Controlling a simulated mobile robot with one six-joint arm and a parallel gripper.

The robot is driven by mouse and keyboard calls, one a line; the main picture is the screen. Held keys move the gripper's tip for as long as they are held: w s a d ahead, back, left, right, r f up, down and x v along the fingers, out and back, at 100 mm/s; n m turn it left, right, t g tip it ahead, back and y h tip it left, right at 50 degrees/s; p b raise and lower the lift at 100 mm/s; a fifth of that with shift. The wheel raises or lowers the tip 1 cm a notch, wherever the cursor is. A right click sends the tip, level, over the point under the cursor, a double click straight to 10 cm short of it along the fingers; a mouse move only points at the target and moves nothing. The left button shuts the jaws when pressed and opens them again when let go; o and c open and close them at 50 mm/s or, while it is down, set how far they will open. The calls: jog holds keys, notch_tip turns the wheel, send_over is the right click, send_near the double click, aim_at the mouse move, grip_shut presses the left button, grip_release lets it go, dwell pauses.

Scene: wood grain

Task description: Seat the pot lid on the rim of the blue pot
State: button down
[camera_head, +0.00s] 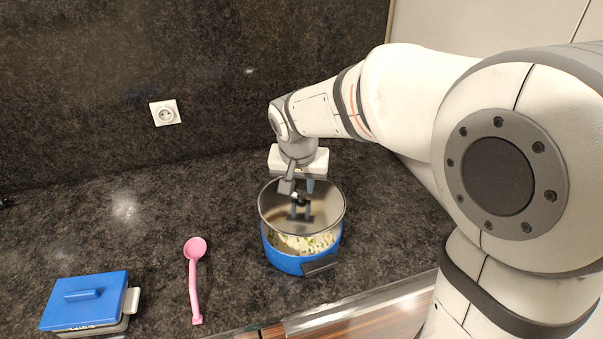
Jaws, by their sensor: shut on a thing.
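The blue pot (290,264) stands on the dark counter near its front edge, with pale and green food (303,244) showing inside. A dark handle (321,265) sticks out at its front right. The pot lid (274,216), see-through with a metal rim, is over the pot. My gripper (301,207) points down and is shut on the lid at its middle; the knob is mostly hidden by the fingers. The lid's front rim looks apart from the pot's front rim, with food visible below it. The pot's back rim is hard to make out behind the lid.
A pink ladle (194,280) lies left of the pot. A blue-lidded box (86,300) with a grey handle sits at the front left. A dark wall with a white socket (165,113) stands behind. Counter between ladle and wall is clear.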

aim_at(301, 200)
jog(key=shift+s+b, duration=0.1)
jog(key=shift+b, duration=0.2)
jog(key=shift+f, duration=0.3)
notch_tip(301, 200, down, 4)
jog(key=b, duration=0.4)
jog(key=shift+f, duration=0.2)
jog(key=shift+b, duration=0.45)
dwell(1.1)
jog(key=shift+f+b, duration=0.75)
jog(key=shift+f, duration=0.1)
jog(key=c, duration=1.1)
grip_release()
jog(key=shift+s, duration=0.1)
jog(key=shift+r, duration=0.1)
